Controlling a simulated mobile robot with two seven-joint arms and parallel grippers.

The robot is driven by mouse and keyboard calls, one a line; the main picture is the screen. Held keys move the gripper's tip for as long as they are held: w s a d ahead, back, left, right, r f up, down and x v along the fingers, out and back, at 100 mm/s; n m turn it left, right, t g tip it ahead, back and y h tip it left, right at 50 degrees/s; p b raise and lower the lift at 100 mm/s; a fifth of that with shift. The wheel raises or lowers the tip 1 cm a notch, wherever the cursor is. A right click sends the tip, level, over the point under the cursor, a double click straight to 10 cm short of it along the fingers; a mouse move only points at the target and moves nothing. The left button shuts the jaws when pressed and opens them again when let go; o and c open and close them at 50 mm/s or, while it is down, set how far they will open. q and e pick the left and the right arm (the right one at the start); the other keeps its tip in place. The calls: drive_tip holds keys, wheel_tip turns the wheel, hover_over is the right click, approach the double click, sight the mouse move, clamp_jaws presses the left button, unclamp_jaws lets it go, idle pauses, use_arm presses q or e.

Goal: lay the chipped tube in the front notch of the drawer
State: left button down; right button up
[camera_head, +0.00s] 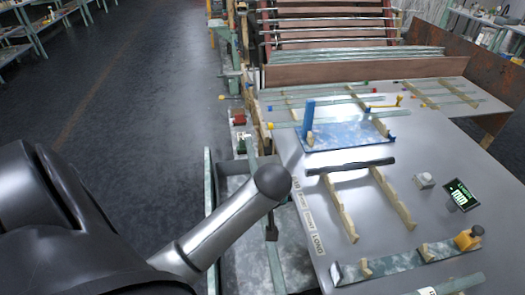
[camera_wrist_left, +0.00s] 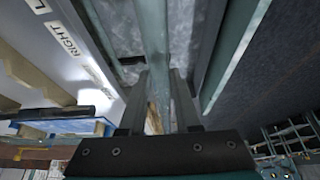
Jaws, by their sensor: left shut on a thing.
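My left arm comes in from the left, and my left gripper (camera_head: 271,228) points down over the drawer at the table's left side. In the left wrist view the gripper (camera_wrist_left: 158,105) is shut on a pale green glass tube (camera_wrist_left: 154,45), which runs lengthwise away between the fingers. No chip shows on the visible part of it. The drawer (camera_head: 211,225) has green side walls and a mottled grey floor; its wall also shows in the left wrist view (camera_wrist_left: 232,50). The front notch cannot be made out. My forearm hides part of the drawer. My right gripper is out of view.
The table (camera_head: 430,150) carries two notched wooden rails (camera_head: 340,208), a dark bar (camera_head: 350,166), a blue board with an upright stop (camera_head: 308,118), a small display (camera_head: 461,195) and a gauge board with a yellow block (camera_head: 468,238). Labels line its left edge. The floor at left is clear.

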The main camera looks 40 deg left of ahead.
use_arm(q)
wheel_tip(320, 180, down, 15)
drive_tip(key=b, duration=0.5)
drive_tip(key=shift+f+b, duration=0.2)
drive_tip(key=shift+b, duration=0.15)
wheel_tip(320, 180, down, 3)
drive_tip(key=shift+f+b, duration=0.2)
drive_tip(key=shift+b, duration=0.65)
drive_tip(key=shift+f, duration=0.55)
drive_tip(key=c, duration=0.7)
unclamp_jaws()
drive_tip(key=shift+o, duration=0.4)
